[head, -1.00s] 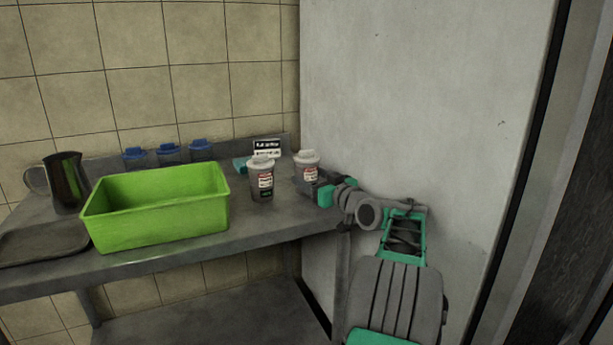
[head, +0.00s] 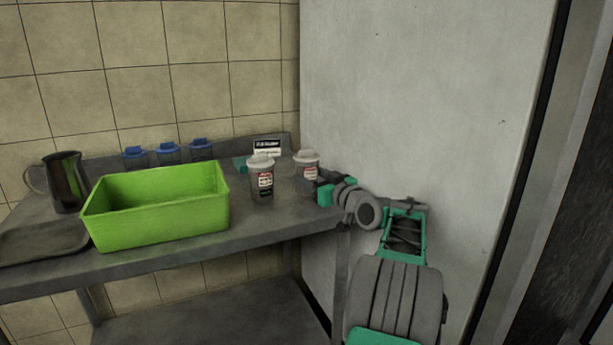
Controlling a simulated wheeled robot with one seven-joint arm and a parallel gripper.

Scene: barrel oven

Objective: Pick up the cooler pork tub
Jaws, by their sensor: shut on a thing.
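Two similar tubs with pale lids and red-and-white labels stand near the right end of the metal counter. The right tub (head: 305,160) is at my gripper (head: 318,186), which reaches in from the right and is shut on it. The tub is upright; the gripper covers its lower right side, and I cannot tell whether its base is off the counter. The left tub (head: 260,178) stands on the counter, closer to the front edge, apart from my gripper. The label print is too small to tell which one is pork.
A green bin (head: 150,228) stands left of the tubs. A metal jug (head: 66,184) and a dark tray (head: 40,243) are further left. Several blue-lidded containers (head: 168,152) and a small black-and-white sign (head: 267,148) stand behind. A grey wall panel (head: 420,90) bounds the right.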

